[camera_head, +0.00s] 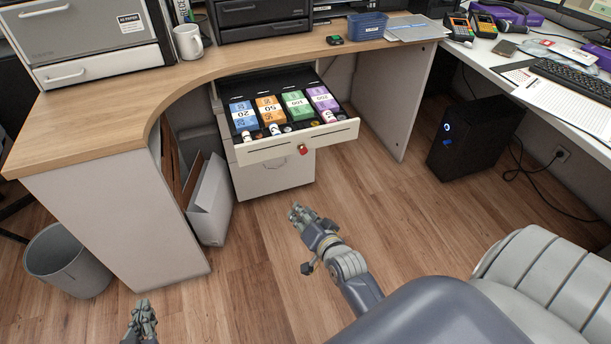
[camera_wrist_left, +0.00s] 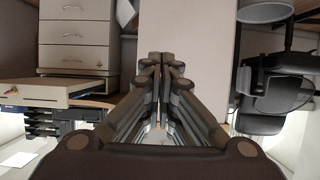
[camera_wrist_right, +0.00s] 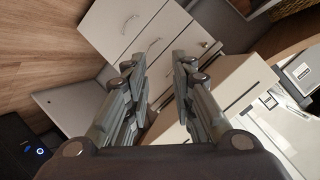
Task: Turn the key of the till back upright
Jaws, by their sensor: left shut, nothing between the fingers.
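The till drawer (camera_head: 250,155) is pulled out under the wooden counter, with notes and coins in its compartments. A small red key (camera_head: 303,149) sits in the middle of its front panel; its angle is too small to tell. A red and yellow spot, likely the key (camera_wrist_left: 12,91), shows on the drawer front at the left of the left wrist view. My right gripper (camera_head: 297,213) is open and empty, below and apart from the key in the head view. It also shows open in the right wrist view (camera_wrist_right: 160,62). My left gripper (camera_head: 143,308) is shut and empty, low at the left.
A white drawer cabinet (camera_head: 275,178) stands under the till. The counter's end panel (camera_head: 125,215) is at the left, beside a grey bin (camera_head: 70,260). A black computer tower (camera_head: 475,140) stands at the right. The wooden floor before the till is clear.

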